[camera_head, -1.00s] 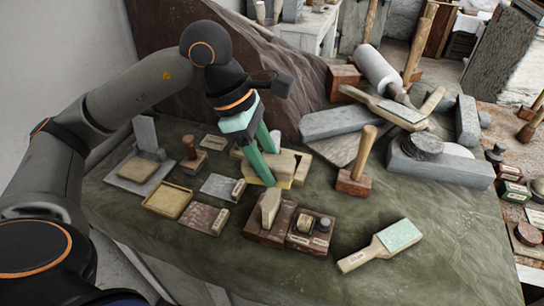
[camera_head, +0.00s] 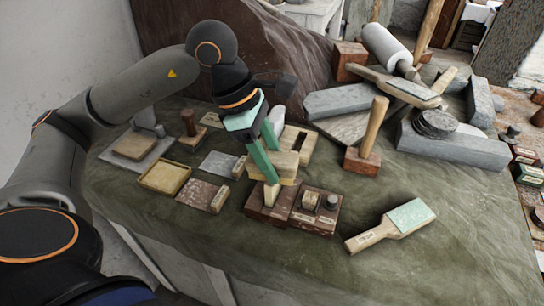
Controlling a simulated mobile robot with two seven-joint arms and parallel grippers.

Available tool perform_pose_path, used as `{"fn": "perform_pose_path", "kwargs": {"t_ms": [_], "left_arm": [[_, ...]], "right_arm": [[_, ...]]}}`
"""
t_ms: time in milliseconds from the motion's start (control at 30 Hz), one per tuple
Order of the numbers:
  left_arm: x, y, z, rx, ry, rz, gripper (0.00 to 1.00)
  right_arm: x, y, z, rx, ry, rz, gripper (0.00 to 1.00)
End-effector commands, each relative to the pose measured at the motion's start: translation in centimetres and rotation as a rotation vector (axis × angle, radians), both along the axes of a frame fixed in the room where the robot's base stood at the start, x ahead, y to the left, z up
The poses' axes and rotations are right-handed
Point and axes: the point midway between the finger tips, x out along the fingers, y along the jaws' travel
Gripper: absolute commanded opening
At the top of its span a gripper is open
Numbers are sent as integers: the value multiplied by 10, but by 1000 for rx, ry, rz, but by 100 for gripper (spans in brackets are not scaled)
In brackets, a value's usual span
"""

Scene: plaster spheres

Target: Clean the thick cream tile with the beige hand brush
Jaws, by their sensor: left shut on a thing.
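My left gripper (camera_head: 269,165) is shut on a beige block that looks like the hand brush (camera_head: 286,166), with a yellowish lower edge. It shows just behind the dark red box and seems to be off the cloth. The fingers partly hide it. A flat cream to tan tile (camera_head: 134,146), probably the thick cream tile, lies on a grey slab (camera_head: 118,160) at the far left, well away from the gripper. My right gripper is not in view.
A dark red box (camera_head: 259,211) stands in front of the gripper. A yellow-rimmed tray (camera_head: 164,178) and a speckled plate (camera_head: 195,196) lie left. A wooden mallet (camera_head: 364,158) and grey stone blocks (camera_head: 452,148) stand right. The front cloth around the paddle (camera_head: 405,217) is clear.

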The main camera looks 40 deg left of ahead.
Motion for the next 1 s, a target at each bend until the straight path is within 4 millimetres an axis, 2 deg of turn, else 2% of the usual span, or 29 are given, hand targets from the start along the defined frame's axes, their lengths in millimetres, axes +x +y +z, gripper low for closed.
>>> {"fn": "perform_pose_path", "kwargs": {"t_ms": [667,1000], "left_arm": [[0,-1,-3,-1,-1,-1,5],[5,-13,-2,-1,0,-1,5]], "right_arm": [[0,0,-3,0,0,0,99],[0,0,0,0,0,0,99]]}}
